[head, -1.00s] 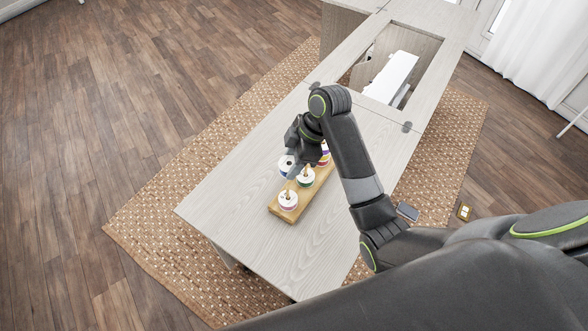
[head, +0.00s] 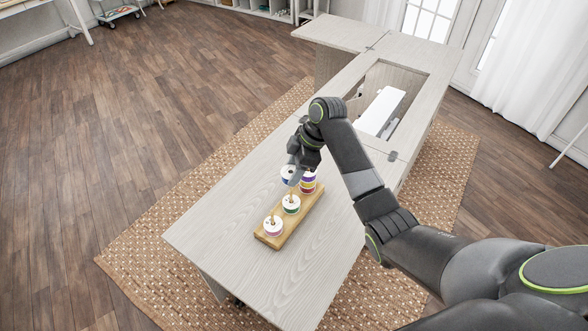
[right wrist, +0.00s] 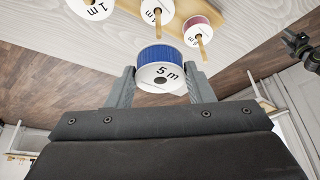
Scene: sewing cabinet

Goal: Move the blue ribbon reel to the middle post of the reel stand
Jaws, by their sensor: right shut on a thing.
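The blue ribbon reel (head: 289,176) is white-faced with a blue band.
The stand is on a pale wood cabinet top (head: 225,215), clear to the stand's left and front. A rectangular opening holding a white machine (head: 381,111) lies farther back. A woven rug (head: 140,250) lies under the cabinet.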

